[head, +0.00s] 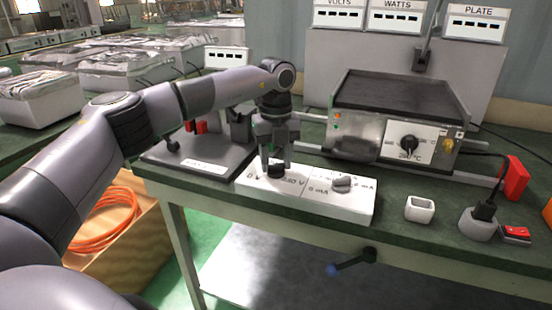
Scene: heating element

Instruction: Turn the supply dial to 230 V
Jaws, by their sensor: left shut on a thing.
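The supply box (300,209) is a white unit near the table's front edge, with "230 V" printed on its top. The black supply dial (276,170) is on its left half. My left gripper (276,166) comes down from above and is shut on the dial, which its fingers partly hide. The dial's pointer cannot be read. A grey knob (342,184) sits on the right half of the box, near "0 mA" markings. My right gripper is not in view.
A hot plate (395,120) with a dial stands behind. Meters labelled volts, watts (396,16) and plate (474,22) show dashes.

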